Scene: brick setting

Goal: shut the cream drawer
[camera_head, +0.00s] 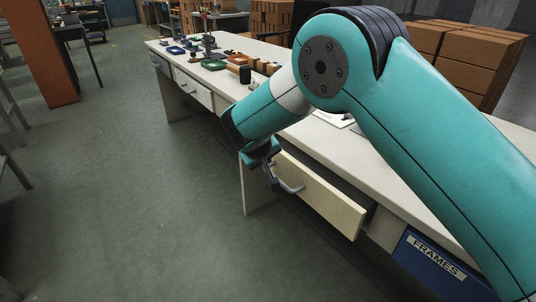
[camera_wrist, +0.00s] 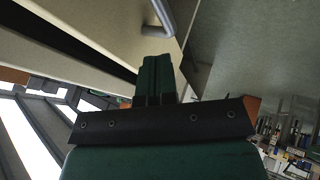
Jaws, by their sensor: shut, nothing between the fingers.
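The cream drawer (camera_head: 322,196) is pulled out from the front of the long workbench, with a dark gap behind its front panel. It has a grey bar handle (camera_head: 289,186). In the wrist view the drawer front (camera_wrist: 112,22) fills the upper left, and the handle (camera_wrist: 160,22) is at the top centre. My gripper (camera_head: 272,178) is in front of the drawer, at the left end of the handle. In the wrist view its dark green fingers (camera_wrist: 156,75) are together, with nothing between them, close to the handle's end. I cannot tell whether they touch it.
The workbench top (camera_head: 330,140) holds trays and small items at its far end. A white drawer (camera_head: 194,88) is further along its front. A blue "FRAMES" panel (camera_head: 436,260) is on the bench at lower right. Brick stacks (camera_head: 468,55) stand behind. The floor (camera_head: 130,200) at left is clear.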

